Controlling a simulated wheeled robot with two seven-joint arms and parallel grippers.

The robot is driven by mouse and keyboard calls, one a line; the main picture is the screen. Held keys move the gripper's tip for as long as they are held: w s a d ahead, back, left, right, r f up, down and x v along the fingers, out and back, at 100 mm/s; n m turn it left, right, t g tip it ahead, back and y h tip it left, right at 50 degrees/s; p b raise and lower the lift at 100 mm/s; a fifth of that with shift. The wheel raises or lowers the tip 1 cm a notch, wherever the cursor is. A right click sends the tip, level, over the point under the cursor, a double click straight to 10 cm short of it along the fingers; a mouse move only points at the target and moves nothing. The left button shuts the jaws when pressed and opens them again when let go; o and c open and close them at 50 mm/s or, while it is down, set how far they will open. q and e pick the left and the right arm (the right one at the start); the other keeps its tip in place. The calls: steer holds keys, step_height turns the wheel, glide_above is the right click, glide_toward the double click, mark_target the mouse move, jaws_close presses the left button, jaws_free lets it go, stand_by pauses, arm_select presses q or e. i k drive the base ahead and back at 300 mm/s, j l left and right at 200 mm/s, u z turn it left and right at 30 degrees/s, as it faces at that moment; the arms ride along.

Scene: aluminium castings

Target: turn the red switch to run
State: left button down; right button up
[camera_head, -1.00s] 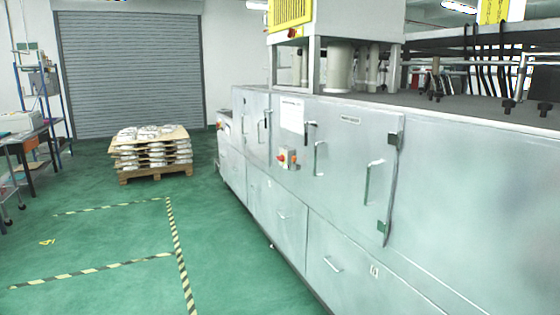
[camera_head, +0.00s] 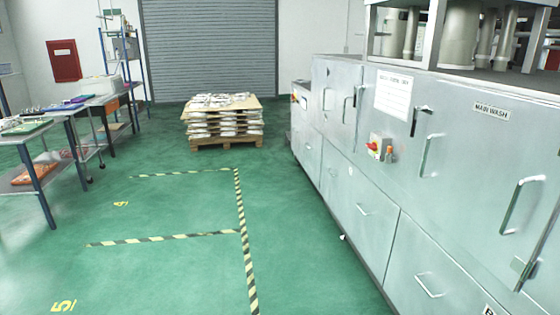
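A small switch box (camera_head: 381,147) is fixed to the front of the grey metal washing machine (camera_head: 350,185), right of the middle in the head view. A red switch (camera_head: 372,146) sits on the left of the box, and an orange part shows at its right. The switch is too small for me to read its position or any run marking. Neither of my grippers is in view.
The machine carries door handles, drawers and a "MAIN WASH" label (camera_head: 491,111). A pallet of stacked castings (camera_head: 224,120) stands ahead by the roller shutter (camera_head: 210,45). Workbenches (camera_head: 70,115) line the left. Green floor with striped tape (camera_head: 240,220) is clear.

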mark_target(373, 146)
steer(key=i+j, duration=0.1)
steer(key=i, duration=0.55)
steer(key=i+j, duration=0.15)
steer(key=i, duration=0.45)
steer(key=i+j, duration=0.1)
steer(key=i, duration=0.55)
steer(key=i+j+z, duration=0.2)
steer(key=i+z, duration=0.15)
steer(key=i, duration=0.15)
steer(key=i+j+z, duration=0.7)
steer(key=i+j, duration=0.1)
steer(key=i, duration=0.1)
